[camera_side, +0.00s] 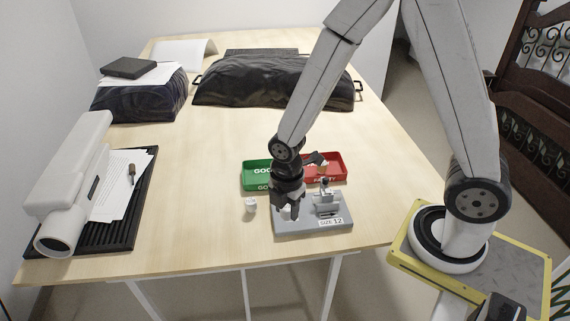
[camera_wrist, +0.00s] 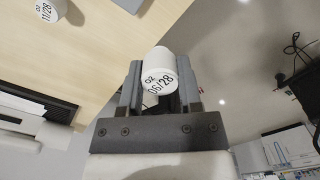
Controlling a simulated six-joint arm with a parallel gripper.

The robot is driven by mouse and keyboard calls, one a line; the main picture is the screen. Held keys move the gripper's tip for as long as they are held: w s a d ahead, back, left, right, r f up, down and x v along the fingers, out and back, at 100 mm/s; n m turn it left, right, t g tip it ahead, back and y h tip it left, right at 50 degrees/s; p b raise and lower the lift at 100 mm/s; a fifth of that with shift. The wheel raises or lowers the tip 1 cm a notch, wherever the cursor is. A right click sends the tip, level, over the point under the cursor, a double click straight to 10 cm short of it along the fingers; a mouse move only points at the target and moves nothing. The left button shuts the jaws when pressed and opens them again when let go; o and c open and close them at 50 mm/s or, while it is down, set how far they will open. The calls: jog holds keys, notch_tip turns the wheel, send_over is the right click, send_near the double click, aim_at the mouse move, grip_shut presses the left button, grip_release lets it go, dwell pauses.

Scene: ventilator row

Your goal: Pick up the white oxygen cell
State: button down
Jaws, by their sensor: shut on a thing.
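My gripper (camera_side: 290,207) is low over the left part of a grey fixture (camera_side: 312,230) labelled "SIZE 12". In the wrist view my gripper (camera_wrist: 160,88) is shut on a white oxygen cell (camera_wrist: 159,66) marked "O2 06/28", held between the two dark fingers. From the side the fingers mostly hide this cell, and I cannot tell whether it touches the fixture. A second white cell (camera_side: 250,204) stands on the table just left of the fixture; it also shows in the wrist view (camera_wrist: 49,9), marked "11/28".
A green tray (camera_side: 257,176) and a red tray (camera_side: 335,168) lie just behind the fixture. A small clamp-like part (camera_side: 325,197) stands on the fixture's right side. A white device (camera_side: 73,190) and black mat (camera_side: 112,235) are at left. Mid-table is clear.

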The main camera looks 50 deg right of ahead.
jog(key=shift+s+d+r, duration=0.1)
jog(key=shift+s+r, duration=0.2)
jog(key=shift+s, duration=0.35)
jog(key=shift+s+d+r, duration=0.1)
jog(key=shift+s+r, duration=0.2)
jog(key=shift+s, duration=0.35)
jog(key=shift+s+d+r, duration=0.1)
jog(key=shift+s+r, duration=0.2)
jog(key=shift+s, duration=0.35)
jog(key=w+d+f, duration=0.1)
jog(key=w+d, duration=0.7)
jog(key=w, duration=0.1)
jog(key=shift+w+d+f, duration=0.15)
jog(key=shift+w+d, duration=0.05)
jog(key=shift+d, duration=0.1)
jog(key=shift+f, duration=0.2)
jog(key=shift+f, duration=2.2)
jog(key=shift+f, duration=1.1)
dwell(0.6)
